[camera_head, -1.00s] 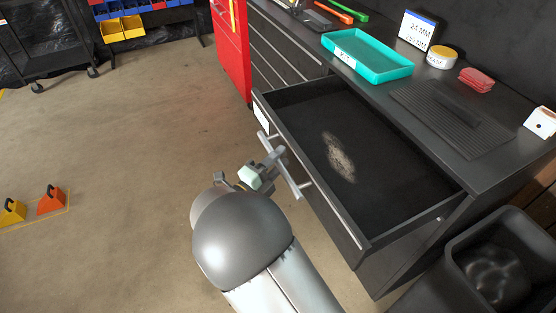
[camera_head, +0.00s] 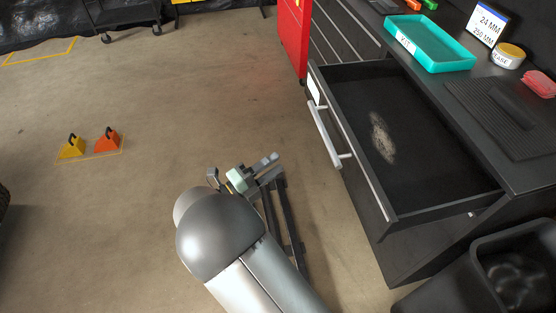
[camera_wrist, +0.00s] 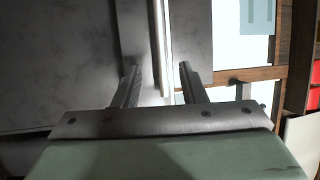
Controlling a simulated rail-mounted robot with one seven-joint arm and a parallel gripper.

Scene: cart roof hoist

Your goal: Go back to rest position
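My gripper (camera_head: 271,167) hangs over the floor, to the left of the open drawer's handle (camera_head: 325,135) and apart from it. In the wrist view its two fingers (camera_wrist: 160,88) are spread with a gap between them. A bright upright bar shows beyond the gap, and nothing seems held. The black drawer (camera_head: 345,100) is pulled out from the dark cabinet. Inside it lies only a pale, speckled patch (camera_head: 381,137).
A teal tray (camera_head: 445,62), a labelled round tin (camera_head: 508,56), a sign (camera_head: 487,22) and red pads (camera_head: 539,84) stand on the worktop. A black bin (camera_head: 485,250) is at the lower right. Yellow (camera_head: 72,148) and orange (camera_head: 107,141) blocks sit on the floor, which is mostly clear.

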